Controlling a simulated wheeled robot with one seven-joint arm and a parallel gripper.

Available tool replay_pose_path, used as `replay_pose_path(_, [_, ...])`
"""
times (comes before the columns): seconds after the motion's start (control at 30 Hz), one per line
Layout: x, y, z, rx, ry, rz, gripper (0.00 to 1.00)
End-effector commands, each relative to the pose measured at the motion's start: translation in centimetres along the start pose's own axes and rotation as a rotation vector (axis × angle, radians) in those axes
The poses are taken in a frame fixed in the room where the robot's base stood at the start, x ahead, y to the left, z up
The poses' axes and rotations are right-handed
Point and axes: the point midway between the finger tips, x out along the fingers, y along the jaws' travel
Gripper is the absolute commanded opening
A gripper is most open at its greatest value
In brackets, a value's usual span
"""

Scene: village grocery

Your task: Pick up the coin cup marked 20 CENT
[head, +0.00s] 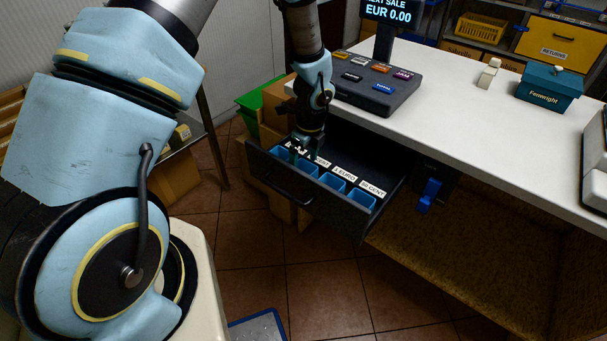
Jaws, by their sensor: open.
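The open cash drawer (320,199) holds a row of blue coin cups along its front, with white labels behind them. The rightmost cup (361,199) has a label ending in CENT; its number is too small to read surely. The cup to its left (333,181) has a EURO label. Another cup (307,167) stands further left. The leftmost cup (281,153) is beside my gripper, and its label is mostly hidden. My gripper (298,150) is open and points down at the drawer's left end; I cannot tell whether it touches a cup.
The drawer sticks out below the white counter (455,120). A dark register keypad (375,88) stands above it, with a display. A teal box (549,87) is on the counter. A green crate (273,103) and cardboard boxes are left of the drawer. Tiled floor lies in front.

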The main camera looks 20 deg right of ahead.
Motion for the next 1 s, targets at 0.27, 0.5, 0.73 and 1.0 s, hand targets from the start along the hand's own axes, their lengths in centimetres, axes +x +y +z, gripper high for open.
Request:
replay_pose_path(0.27, [2.8,-0.2,-0.1,-0.001,0.0,0.001,1.0])
replay_pose_path(0.5, [3.2,-0.2,-0.1,-0.002,0.0,-0.001,1.0])
replay_pose_path(0.73, [3.2,-0.2,-0.1,-0.002,0.0,-0.001,0.8])
replay_pose_path(1.0, [3.1,-0.2,-0.1,-0.002,0.0,-0.001,0.49])
